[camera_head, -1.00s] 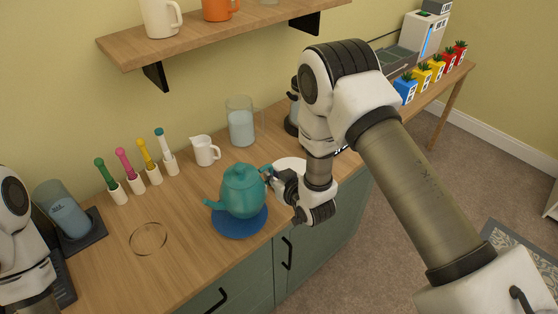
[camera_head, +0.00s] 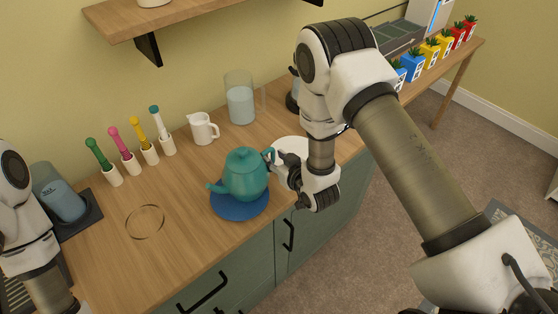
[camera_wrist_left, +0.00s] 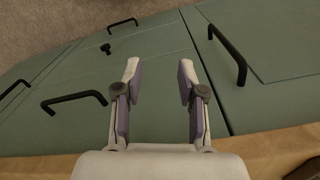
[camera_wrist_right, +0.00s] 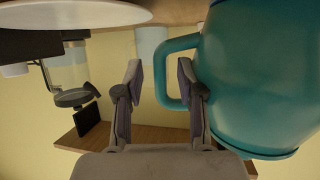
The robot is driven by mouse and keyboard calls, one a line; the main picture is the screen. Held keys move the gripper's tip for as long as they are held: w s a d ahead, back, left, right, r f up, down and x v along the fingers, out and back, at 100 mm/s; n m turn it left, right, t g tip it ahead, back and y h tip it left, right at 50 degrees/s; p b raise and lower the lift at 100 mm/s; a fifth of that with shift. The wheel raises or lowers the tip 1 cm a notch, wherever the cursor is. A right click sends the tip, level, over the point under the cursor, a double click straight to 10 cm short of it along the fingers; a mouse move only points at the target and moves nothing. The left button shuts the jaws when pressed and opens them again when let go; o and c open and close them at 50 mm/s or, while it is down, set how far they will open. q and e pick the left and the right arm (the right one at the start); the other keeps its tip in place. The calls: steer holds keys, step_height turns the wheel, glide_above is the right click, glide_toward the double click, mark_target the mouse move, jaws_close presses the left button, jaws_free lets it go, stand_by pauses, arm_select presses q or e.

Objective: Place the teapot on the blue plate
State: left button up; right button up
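The teal teapot (camera_head: 245,174) stands upright over the blue plate (camera_head: 240,206) and appears to rest on it; its base contact is partly hard to see. Its spout points left and its handle right. My right gripper (camera_head: 274,168) is at the handle side. In the right wrist view, my right gripper (camera_wrist_right: 160,78) is open, with part of the teapot's (camera_wrist_right: 262,80) handle loop between the fingers and a gap at the left finger. My left gripper (camera_wrist_left: 158,72) is open and empty above the cabinet fronts; the head view shows only its arm.
A white plate (camera_head: 292,147) lies just behind my right gripper. A white jug (camera_head: 203,129), a glass pitcher (camera_head: 240,104) and several coloured brushes in holders stand along the back. A thin ring (camera_head: 145,222) lies left of the blue plate. A shelf (camera_head: 190,14) overhangs the back.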

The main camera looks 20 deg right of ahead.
steer(key=shift+s, duration=0.35)
steer(key=shift+b+v, duration=1)
steer(key=shift+v, duration=4.65)
steer(key=s+d+f+m+g+h, duration=0.2)
steer(key=s+f+g, duration=1.1)
steer(key=s+f, duration=0.7)
steer(key=s, duration=0.2)
steer(key=shift+s+d, duration=0.3)
steer(key=shift+s, duration=0.1)
steer(key=shift+f, duration=0.1)
